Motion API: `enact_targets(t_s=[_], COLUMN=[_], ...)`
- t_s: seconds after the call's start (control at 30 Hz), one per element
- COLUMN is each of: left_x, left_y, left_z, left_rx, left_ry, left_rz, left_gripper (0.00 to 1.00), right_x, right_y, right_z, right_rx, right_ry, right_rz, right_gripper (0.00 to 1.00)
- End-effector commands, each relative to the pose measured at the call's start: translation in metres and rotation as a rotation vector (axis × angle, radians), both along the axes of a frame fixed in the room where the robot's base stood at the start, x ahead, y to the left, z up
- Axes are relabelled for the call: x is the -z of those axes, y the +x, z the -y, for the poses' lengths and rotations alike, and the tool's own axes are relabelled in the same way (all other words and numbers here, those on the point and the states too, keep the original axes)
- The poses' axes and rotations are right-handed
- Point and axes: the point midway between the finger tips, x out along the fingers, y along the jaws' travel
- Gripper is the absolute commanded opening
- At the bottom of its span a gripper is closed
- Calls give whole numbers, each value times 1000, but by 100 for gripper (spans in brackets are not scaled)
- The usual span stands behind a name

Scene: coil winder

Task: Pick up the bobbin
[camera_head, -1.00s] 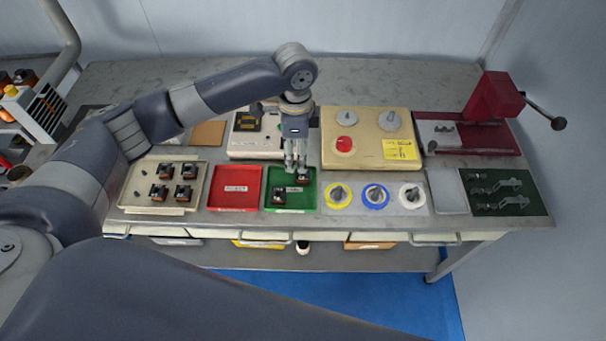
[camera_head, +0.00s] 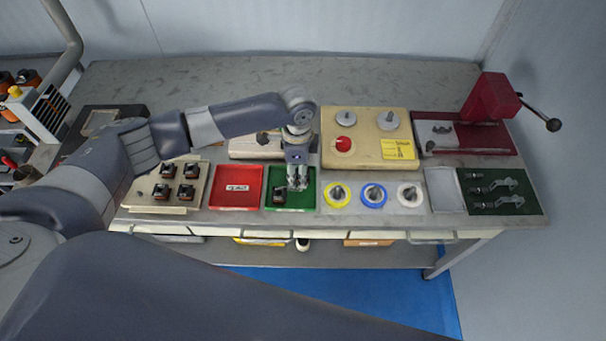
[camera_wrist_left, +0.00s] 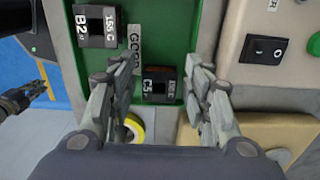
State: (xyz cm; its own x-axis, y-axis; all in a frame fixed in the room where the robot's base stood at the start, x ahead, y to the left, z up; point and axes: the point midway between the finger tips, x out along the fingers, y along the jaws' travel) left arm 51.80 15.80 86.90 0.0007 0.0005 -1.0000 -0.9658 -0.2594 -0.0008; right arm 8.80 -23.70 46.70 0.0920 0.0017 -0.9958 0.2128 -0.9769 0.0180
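My left gripper (camera_head: 297,185) is over the right part of the green tray (camera_head: 307,205), pointing down. In the left wrist view its two fingers (camera_wrist_left: 155,82) are apart, one on each side of a dark bobbin (camera_wrist_left: 160,86) labelled C5, with no clear sign of contact. In the head view the gripper hides most of that bobbin. A second bobbin labelled B2 (camera_wrist_left: 97,26) is in the same tray; it also shows at the tray's left in the head view (camera_head: 280,195). A dark gripper, apparently my right one (camera_wrist_left: 38,90), shows at the wrist view's left edge.
A red tray (camera_head: 236,200) is left of the green one, then a pale tray (camera_head: 145,207) with several bobbins. Yellow, blue and white spools (camera_head: 373,195) stand to the right. A beige panel with knobs (camera_head: 365,160) and a machine with a black switch (camera_wrist_left: 262,50) are behind.

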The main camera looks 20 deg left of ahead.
Motion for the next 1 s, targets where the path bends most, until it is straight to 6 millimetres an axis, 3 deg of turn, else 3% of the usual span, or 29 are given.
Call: enact_targets(t_s=[0.03, 0.1, 0.13, 0.57, 0.83, 1.0], left_x=[0, 0, 0, -4, -36, -36], left_y=[0, 0, 0, 0, 1, -27], left_z=[0, 0, 0, 0, 0, 31], left_rx=[0, 0, 0, 0, -1, 7], left_ry=[0, 0, 0, 0, -2, -4], left_rz=[0, -1, -1, 0, 4, -1], left_gripper=[26, 10, 7, 7, 7, 7], right_x=[0, 0, 0, 2, 15, 22], right_y=[0, 0, 0, 0, 0, 0], right_z=[-1, -1, -2, -4, -4, -4], right_rx=[0, 0, 0, 1, 0, 0], right_ry=[1, 1, 2, 4, 4, 4], right_rz=[0, 0, 0, 0, 0, -1], right_gripper=[17, 17, 17, 17, 17, 17])
